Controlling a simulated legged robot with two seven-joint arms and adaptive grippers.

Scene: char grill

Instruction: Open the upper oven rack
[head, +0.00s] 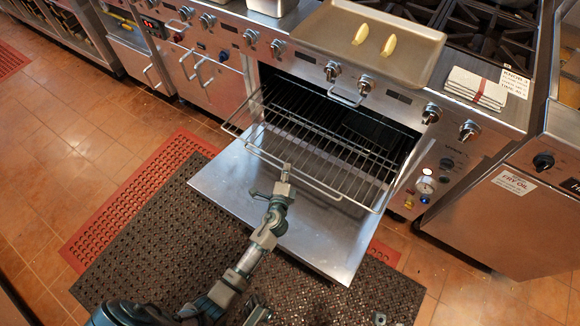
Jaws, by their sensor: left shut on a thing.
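The oven door (318,243) is folded down and open. A wire oven rack (318,148) sticks out of the oven opening, part way over the door. The back of the rack is hidden in the dark oven. My left gripper (286,172) is at the rack's front wire bar, near its middle, and is shut on it. The fingertips are small here, so the exact contact is hard to see.
A metal tray (315,33) with two yellow pieces lies on top of the range. A folded cloth (477,89) lies to its right. Knobs line the front panel. A dark perforated mat (150,235) and a red mat (95,215) cover the floor before the oven.

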